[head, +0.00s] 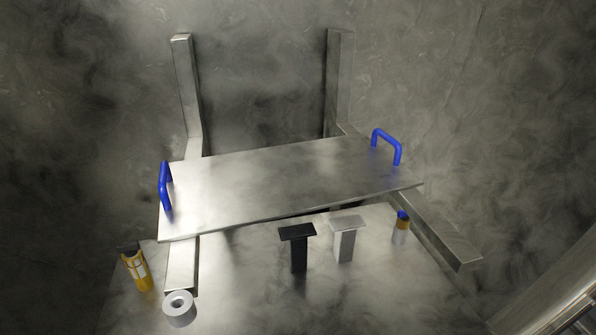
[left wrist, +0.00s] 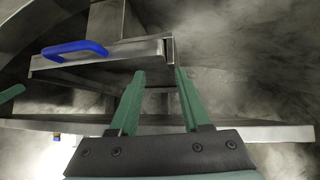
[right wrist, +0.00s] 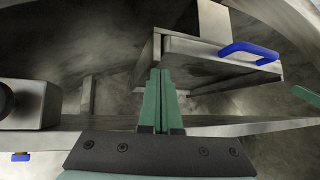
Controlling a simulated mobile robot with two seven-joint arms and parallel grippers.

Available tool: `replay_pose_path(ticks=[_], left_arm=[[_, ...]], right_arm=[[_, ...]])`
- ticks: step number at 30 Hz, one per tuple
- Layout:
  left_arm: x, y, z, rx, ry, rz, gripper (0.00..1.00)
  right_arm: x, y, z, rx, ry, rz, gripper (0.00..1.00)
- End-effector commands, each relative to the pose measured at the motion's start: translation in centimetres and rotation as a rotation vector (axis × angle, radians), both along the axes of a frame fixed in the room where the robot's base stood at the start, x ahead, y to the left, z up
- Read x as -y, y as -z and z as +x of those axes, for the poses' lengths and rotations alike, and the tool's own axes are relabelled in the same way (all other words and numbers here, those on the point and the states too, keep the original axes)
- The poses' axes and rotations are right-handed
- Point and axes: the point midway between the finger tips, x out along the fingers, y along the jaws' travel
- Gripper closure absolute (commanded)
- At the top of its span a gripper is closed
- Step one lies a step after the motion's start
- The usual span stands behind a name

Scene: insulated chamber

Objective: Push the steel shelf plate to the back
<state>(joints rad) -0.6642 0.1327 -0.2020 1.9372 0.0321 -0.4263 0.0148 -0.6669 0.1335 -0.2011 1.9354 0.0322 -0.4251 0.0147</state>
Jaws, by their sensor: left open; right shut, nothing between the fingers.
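The steel shelf plate (head: 290,180) lies across two steel bracket arms, skewed, its right end farther back than its left. It has a blue handle (head: 165,186) at the left end and another (head: 386,146) at the right end. My left gripper (left wrist: 160,72) is open and empty, its fingertips just below the plate edge (left wrist: 105,62) in the left wrist view. My right gripper (right wrist: 160,72) is shut and empty, its tips by the near corner of the plate (right wrist: 220,65) in the right wrist view. Contact cannot be told. Neither gripper shows in the head view.
The left bracket arm (head: 182,265) and right bracket arm (head: 435,230) stick out forward. On the surface below stand a yellow bottle (head: 137,270), a white roll (head: 179,312), a black T-shaped block (head: 298,252), a silver one (head: 346,240) and a small blue-capped bottle (head: 401,230).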

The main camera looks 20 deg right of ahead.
Motion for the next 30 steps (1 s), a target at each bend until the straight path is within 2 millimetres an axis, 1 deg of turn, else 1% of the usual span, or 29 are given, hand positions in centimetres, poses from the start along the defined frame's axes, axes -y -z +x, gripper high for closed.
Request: replay_pose_path(ticks=[11, 30], left_arm=[[-0.1, 0.4, -0.4, -0.012, -0.001, 0.003, 0.53], [-0.2, -0.2, -0.2, -0.004, -0.001, 0.002, 0.53]], right_arm=[[0.0, 0.0, 0.0, 0.000, 0.000, -0.001, 1.00], [0.1, 0.0, 1.6, -0.001, 0.000, 0.000, 1.00]])
